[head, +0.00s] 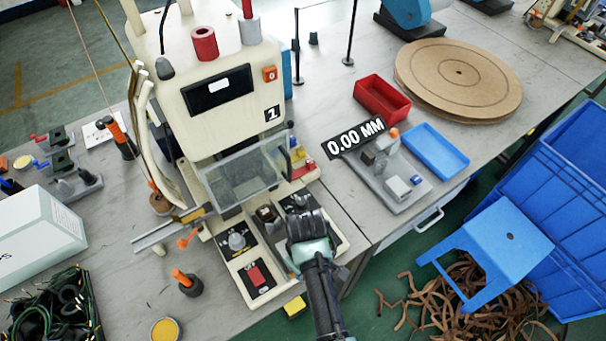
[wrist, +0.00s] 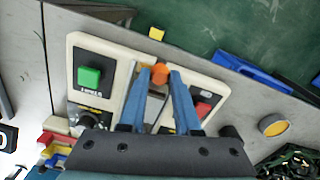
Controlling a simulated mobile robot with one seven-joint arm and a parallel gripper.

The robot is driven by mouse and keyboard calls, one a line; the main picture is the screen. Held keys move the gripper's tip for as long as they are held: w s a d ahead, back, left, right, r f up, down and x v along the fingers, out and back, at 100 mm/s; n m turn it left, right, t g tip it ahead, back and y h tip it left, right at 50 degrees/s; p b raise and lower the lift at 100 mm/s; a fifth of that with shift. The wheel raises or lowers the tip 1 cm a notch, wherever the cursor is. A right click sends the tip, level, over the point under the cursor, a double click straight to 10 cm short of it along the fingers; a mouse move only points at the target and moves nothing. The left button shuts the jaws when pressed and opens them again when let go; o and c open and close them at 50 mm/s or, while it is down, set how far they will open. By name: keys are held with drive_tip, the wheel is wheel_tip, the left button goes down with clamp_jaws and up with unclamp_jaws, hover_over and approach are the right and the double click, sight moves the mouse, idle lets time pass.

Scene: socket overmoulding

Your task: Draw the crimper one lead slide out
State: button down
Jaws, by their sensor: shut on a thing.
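Crimper one (head: 222,125) is the cream machine marked 1 in the head view, with a clear guard raised at its front. The wrist view shows its front base (wrist: 82,50) from above, with a slot between a green button and a red button. An orange knob (wrist: 160,73) sits at this slot. My gripper (wrist: 160,82) has its two blue fingers closed on either side of the knob. In the head view my gripper (head: 308,240) is over the right front of the base and hides the knob and the slide there.
A grey fixture (head: 385,175) with a 0.00 MM readout stands to the right, beside a red bin (head: 382,98) and a blue tray (head: 437,150). An orange-topped lever (head: 187,284) stands at front left. A blue stool (head: 500,245) is on the floor at right.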

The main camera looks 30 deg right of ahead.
drive_tip(key=c, duration=0.6)
unclamp_jaws()
drive_tip(key=shift+s, duration=0.2)
wheel_tip(320, 180, up, 13)
